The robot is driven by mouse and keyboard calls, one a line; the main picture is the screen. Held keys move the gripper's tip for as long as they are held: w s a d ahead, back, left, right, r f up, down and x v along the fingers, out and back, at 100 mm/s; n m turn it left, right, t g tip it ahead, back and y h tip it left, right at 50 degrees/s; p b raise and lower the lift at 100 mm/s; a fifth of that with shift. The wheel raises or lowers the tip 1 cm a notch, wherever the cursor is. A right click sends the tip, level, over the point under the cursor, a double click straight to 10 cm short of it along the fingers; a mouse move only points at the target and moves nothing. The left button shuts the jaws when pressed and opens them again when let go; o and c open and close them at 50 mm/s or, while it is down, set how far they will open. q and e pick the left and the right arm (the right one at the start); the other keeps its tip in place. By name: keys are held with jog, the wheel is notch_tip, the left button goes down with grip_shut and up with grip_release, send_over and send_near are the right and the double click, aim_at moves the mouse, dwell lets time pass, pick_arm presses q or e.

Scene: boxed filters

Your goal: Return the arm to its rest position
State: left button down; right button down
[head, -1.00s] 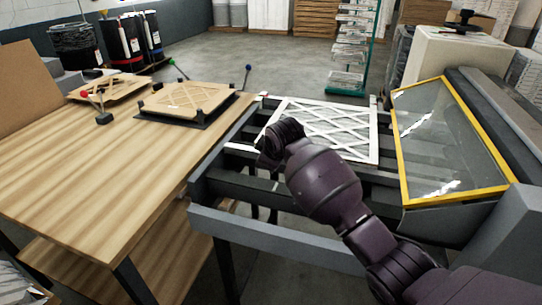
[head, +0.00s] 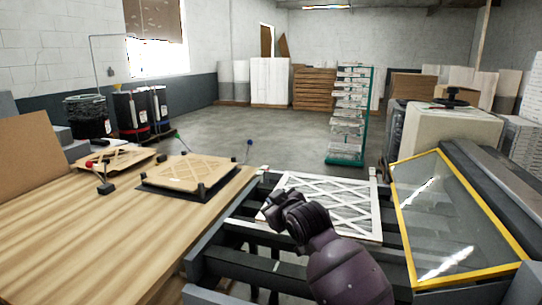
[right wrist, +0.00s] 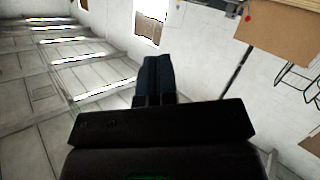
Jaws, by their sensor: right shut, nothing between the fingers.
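My right arm comes in from the bottom of the head view, and its dark gripper (head: 280,203) is over the near left part of the white lattice filter. In the right wrist view the two fingers (right wrist: 155,80) are together with nothing between them. The white lattice filter (head: 345,205) lies on the grey rail frame, partly hidden by my arm. My left gripper is not in view.
A wooden table (head: 110,230) at left bears a tan lattice panel (head: 190,176) on a black fixture. A yellow-framed glass guard (head: 455,215) slants up at right. A wire rack (head: 350,110) stands behind. Open floor lies at the back.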

jog(key=s+d+f+m+h, duration=0.1)
jog(key=s+d+f+m, duration=0.1)
jog(key=s+d+f, duration=0.3)
jog(key=s+d+f+m+t+h, duration=0.1)
jog(key=s+d+f+m, duration=0.1)
jog(key=s+d+f, duration=0.4)
jog(key=s+d+f+m+t+h, duration=0.1)
jog(key=s+d+f+m, duration=0.1)
jog(key=s+d+f, duration=0.3)
jog(key=shift+s+d+f+b, duration=0.15)
jog(key=shift+s+d+f, duration=0.05)
jog(key=shift+d+f, duration=0.4)
jog(key=shift+s+d+f+b, duration=0.15)
jog(key=shift+s+d+f, duration=0.05)
jog(key=shift+d+f, duration=0.3)
jog(key=s+d+f+m+g+h, duration=0.1)
jog(key=s+d+f, duration=0.3)
jog(key=s+f, duration=0.4)
jog(key=s+d+f+m+g+h, duration=0.1)
jog(key=s+f, duration=0.6)
jog(key=s, duration=0.7)
jog(key=d+g+h, duration=0.1)
jog(key=d+g, duration=0.1)
jog(key=d, duration=0.1)
jog(key=shift+d+f, duration=0.35)
